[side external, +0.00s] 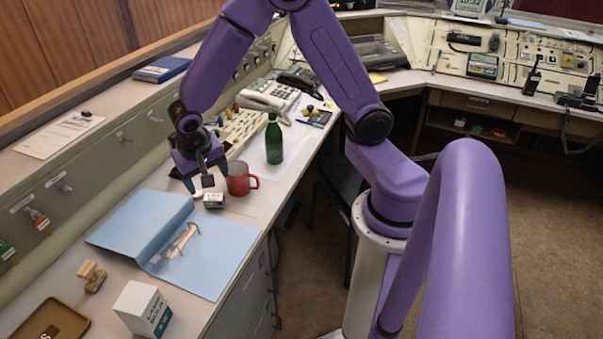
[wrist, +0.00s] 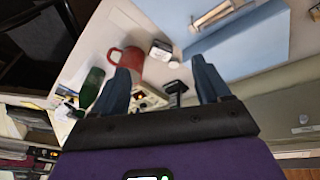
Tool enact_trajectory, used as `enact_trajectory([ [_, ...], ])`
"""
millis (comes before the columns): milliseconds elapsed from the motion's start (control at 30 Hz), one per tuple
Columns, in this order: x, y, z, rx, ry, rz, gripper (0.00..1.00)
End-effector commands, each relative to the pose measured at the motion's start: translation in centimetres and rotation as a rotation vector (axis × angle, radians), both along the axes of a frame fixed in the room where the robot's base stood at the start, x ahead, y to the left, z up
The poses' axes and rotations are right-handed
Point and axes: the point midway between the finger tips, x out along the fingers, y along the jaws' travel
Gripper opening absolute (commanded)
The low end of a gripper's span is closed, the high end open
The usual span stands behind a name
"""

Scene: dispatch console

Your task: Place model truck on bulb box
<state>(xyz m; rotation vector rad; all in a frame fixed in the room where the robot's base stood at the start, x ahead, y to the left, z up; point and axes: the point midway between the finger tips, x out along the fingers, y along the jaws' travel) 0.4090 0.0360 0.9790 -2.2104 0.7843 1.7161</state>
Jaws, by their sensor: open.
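The bulb box (side external: 143,308) is a white carton with dark lettering and a teal patch, standing at the near end of the desk in the side view. I cannot surely pick out the model truck. A small white-and-dark boxy object (side external: 214,200) lies beside the red mug and may be it; it also shows in the wrist view (wrist: 161,50), beyond my fingertips. My gripper (side external: 206,177) points down just above and behind this object. In the wrist view my gripper (wrist: 162,76) has its two fingers wide apart, with a dark small piece between them.
A red mug (side external: 239,179) and green bottle (side external: 274,140) stand close to my gripper. An open blue folder (side external: 145,223) lies between the small object and the bulb box. A wooden stamp (side external: 92,276) and brown tray (side external: 48,322) are near the box. The console panel borders the desk.

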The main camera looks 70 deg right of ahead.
Motion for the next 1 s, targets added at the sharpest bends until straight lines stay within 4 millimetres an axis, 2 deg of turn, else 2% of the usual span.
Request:
enact_trajectory([
  [33,-1.7,0.9,1.5,0.005,0.023,0.109,0.76],
  [100,-4.2,1.9,3.0,0.006,0.068,0.272,0.76],
  [300,-11.8,3.3,6.4,0.020,0.182,0.751,0.76],
  [500,-19.1,3.0,8.5,0.046,0.270,1.234,0.76],
  [600,-21.8,2.5,9.0,0.060,0.297,1.423,0.76],
  [700,-23.5,2.0,9.2,0.069,0.313,1.556,0.76],
  [800,-24.4,1.8,9.3,0.075,0.321,1.628,0.74],
  [1000,-24.6,1.7,9.3,0.075,0.325,1.650,0.74],
])
